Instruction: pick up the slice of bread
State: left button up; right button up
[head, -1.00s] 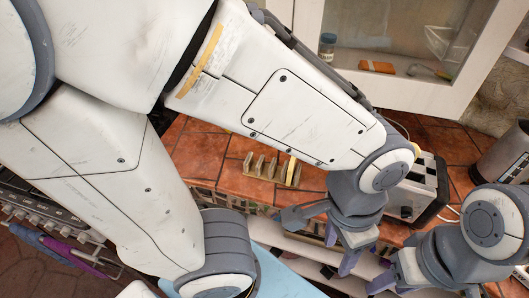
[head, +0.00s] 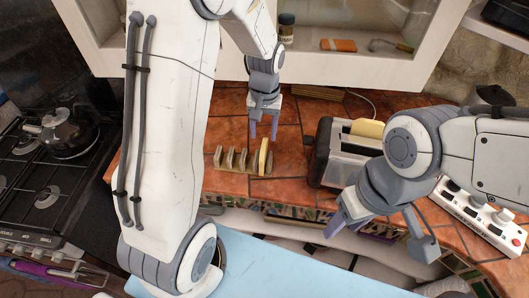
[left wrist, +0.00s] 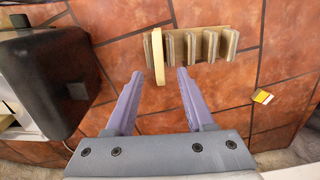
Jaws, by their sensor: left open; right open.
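A pale yellow slice of bread (head: 263,157) stands upright in the right-hand end of a wooden rack (head: 230,159) on the tiled counter. In the left wrist view the slice (left wrist: 158,56) is seen nearly edge-on at the left end of the rack (left wrist: 221,44). My left gripper (head: 263,131) is open and empty, just behind and above the slice. My right gripper (head: 379,239) is open and empty at the counter's front, right of the rack.
A black and metal toaster (head: 338,151) stands right of the rack, with a yellow slice-like piece (head: 367,128) in its top. A stove (head: 45,180) is at left. A white switch box (head: 480,217) lies at right.

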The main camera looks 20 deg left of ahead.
aim_at(263, 146)
pick_arm(q)
notch_tip(263, 146, down, 3)
jog(key=shift+s+f, duration=0.1)
jog(key=shift+f+p, duration=0.55)
jog(key=shift+p, duration=0.05)
notch_tip(263, 146, down, 3)
jog(key=shift+f+p, duration=0.15)
jog(key=shift+p, duration=0.5)
jog(key=shift+f, duration=0.45)
grip_shut()
